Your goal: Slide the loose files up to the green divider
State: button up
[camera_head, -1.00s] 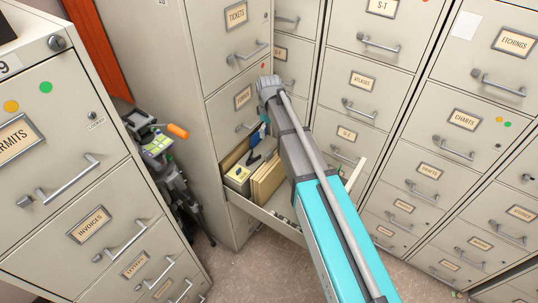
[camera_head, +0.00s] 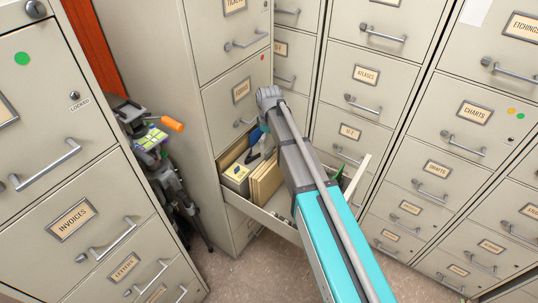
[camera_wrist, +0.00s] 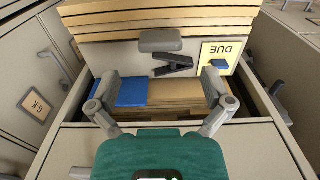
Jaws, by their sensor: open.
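The open drawer (camera_head: 272,221) holds the loose tan files (camera_head: 266,179), which stand upright near its left part; they also show at the top of the wrist view (camera_wrist: 160,22). A green piece (camera_head: 338,174), probably the green divider, shows at the drawer's right part, partly hidden by my arm. My gripper (camera_wrist: 162,80) is open in the wrist view, its two fingers spread apart with nothing held. The fingers are over the drawer, on the near side of the files. In the head view my arm hides most of the gripper.
A blue item (camera_wrist: 132,92) lies between the fingers, left of centre. A dark clip or stapler-like item (camera_wrist: 172,63) and a yellow DUE card (camera_wrist: 221,56) are in front of the files. Closed cabinets surround the drawer.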

aim_at(269, 149)
jog(key=shift+f+b, duration=2.5)
jog(key=shift+f, duration=0.25)
